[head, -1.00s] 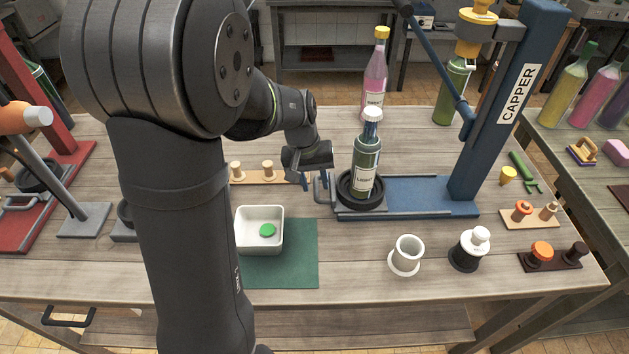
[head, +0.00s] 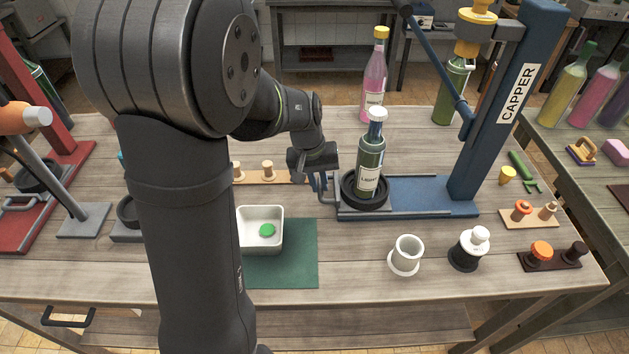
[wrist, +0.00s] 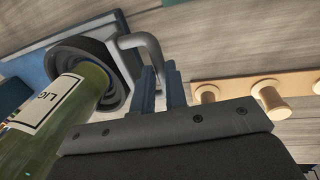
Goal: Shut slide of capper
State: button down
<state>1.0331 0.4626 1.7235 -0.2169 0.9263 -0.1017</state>
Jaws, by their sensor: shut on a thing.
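The blue capper (head: 490,120) stands at the right with its flat base along the table. Its slide carries a black ring-shaped cup (head: 350,200) near the left end of the base. A green bottle labelled LIGHT (head: 371,158) stands upright in the cup, with a white and blue top. The slide's grey bent handle (head: 327,197) sticks out to the left; it also shows in the wrist view (wrist: 146,48). My gripper (head: 318,183) is shut on this handle, its blue fingers (wrist: 162,88) around it in the wrist view. The capping head is well right of the bottle.
A white tray (head: 245,240) with a green cap sits on a green mat (head: 300,262) in front. A white cup (head: 405,255) and a black-and-white tool (head: 469,250) stand at front right.

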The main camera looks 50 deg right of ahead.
aim_at(371, 111)
jog(key=s+d, duration=0.9)
jog(key=shift+s+d, duration=0.4)
jog(key=c, duration=1.5)
grip_release()
jog(key=shift+o, duration=0.2)
jog(key=shift+r, duration=0.1)
jog(key=r, duration=0.5)
jog(key=w+a+r, duration=0.1)
jog(key=r, duration=0.5)
jog(key=w+a+r, duration=0.1)
jog(key=r, duration=0.5)
jog(key=shift+w+a, duration=0.15)
jog(key=f, duration=0.5)
jog(key=s+d+f, duration=0.1)
jog(key=f, duration=0.5)
jog(key=s+d+f, duration=0.1)
jog(key=f, duration=0.5)
jog(key=shift+s, duration=0.1)
jog(key=shift+w+a+f, duration=0.1)
jog(key=shift+w+a, duration=0.05)
jog(key=shift+w, duration=0.1)
